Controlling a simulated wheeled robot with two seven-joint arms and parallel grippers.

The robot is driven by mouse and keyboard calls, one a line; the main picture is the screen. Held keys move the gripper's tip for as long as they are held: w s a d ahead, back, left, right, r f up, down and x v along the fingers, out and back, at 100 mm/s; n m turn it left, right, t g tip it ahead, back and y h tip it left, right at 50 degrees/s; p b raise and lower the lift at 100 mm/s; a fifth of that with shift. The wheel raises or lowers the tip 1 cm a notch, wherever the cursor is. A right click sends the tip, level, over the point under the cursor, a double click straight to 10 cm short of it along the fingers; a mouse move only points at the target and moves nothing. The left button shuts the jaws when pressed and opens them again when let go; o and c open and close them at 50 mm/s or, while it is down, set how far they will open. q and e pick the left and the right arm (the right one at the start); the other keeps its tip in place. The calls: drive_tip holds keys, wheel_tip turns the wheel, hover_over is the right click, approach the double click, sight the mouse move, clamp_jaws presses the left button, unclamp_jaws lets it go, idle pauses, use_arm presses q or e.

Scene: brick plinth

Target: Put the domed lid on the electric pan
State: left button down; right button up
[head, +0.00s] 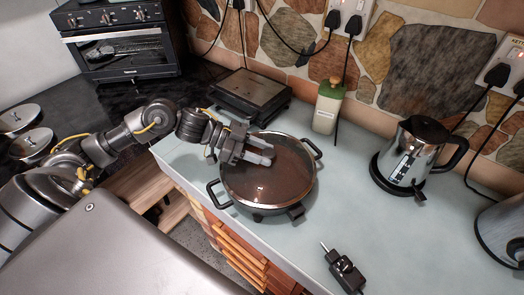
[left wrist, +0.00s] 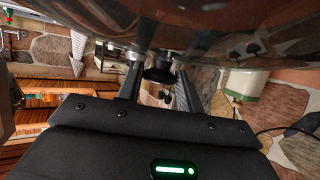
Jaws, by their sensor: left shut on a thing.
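The domed lid (head: 262,185), brownish see-through glass with a metal rim, lies over the round electric pan (head: 296,211). Their outlines nearly line up; I cannot tell whether the rims touch all round. The pan has dark side handles and stands on the pale worktop. My left gripper (head: 262,152) is above the lid's middle, shut on its knob. In the left wrist view the dark knob (left wrist: 158,72) sits between the two fingers, and the lid's glass (left wrist: 200,20) fills the top. The fingers hide most of the knob in the head view. My right gripper is out of view.
A dark flat appliance (head: 250,93) and a green-and-white bottle (head: 327,106) stand behind the pan. A kettle (head: 410,155) is to the right. A black plug-like control (head: 344,270) lies in front. Worktop between pan and kettle is clear.

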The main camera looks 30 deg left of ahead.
use_arm(q)
drive_tip(key=shift+f, duration=0.15)
drive_tip(key=c, duration=0.9)
unclamp_jaws()
drive_tip(key=shift+o, duration=0.3)
drive_tip(key=shift+f, duration=0.15)
drive_tip(key=shift+a, duration=0.1)
drive_tip(key=shift+s+a+b, duration=0.15)
drive_tip(key=shift+a+b, duration=0.2)
drive_tip(key=b+v, duration=0.2)
drive_tip(key=v, duration=0.6)
drive_tip(key=shift+s+a+r, duration=0.4)
drive_tip(key=shift+a+r, duration=0.25)
drive_tip(key=shift+a, duration=0.1)
